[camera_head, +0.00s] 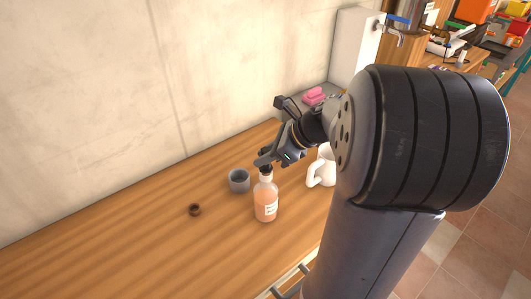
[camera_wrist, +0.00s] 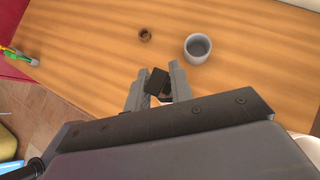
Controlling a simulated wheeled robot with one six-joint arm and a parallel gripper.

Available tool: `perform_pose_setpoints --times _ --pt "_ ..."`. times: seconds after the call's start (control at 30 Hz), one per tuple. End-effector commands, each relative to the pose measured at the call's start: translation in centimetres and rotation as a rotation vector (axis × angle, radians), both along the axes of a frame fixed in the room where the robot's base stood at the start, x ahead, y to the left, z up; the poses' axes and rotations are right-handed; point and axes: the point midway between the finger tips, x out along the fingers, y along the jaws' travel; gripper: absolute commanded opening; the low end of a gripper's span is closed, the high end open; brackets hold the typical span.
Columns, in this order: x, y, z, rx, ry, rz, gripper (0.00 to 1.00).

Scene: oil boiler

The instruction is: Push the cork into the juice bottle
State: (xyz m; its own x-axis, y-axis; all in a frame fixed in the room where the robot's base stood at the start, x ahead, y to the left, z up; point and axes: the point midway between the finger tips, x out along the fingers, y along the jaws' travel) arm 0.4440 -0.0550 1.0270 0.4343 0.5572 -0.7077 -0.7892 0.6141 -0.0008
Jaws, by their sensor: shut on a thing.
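The juice bottle (camera_head: 266,205) stands upright on the wooden counter, with pinkish-orange juice and a white label. My gripper (camera_head: 268,159) is right at the bottle's top. It is shut on a small dark piece that looks like the cork (camera_head: 264,168), at the bottle's mouth. In the wrist view the dark cork (camera_wrist: 157,82) sits tilted between the two grey fingers of my gripper (camera_wrist: 157,85). How far the cork is in the neck cannot be told. The bottle is mostly hidden in the wrist view.
A grey cup (camera_head: 239,181) stands close behind the bottle to the left; it also shows in the wrist view (camera_wrist: 197,48). A small brown ring-shaped thing (camera_head: 194,209) lies farther left. A white mug (camera_head: 321,173) stands to the right. The left counter is clear.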

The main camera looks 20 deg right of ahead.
Motion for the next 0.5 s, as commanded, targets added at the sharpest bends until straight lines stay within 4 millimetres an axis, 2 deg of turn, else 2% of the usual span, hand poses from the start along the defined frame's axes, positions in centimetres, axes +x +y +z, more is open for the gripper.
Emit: perform_pose_setpoints --times 0.27,0.3,0.5 --pt "-0.01 0.01 -0.93 0.0 0.0 0.0 0.0" --pt "0.0 0.0 -0.89 0.0 0.0 0.0 0.23" --pt "0.01 0.0 -0.84 0.0 0.0 0.0 0.4"
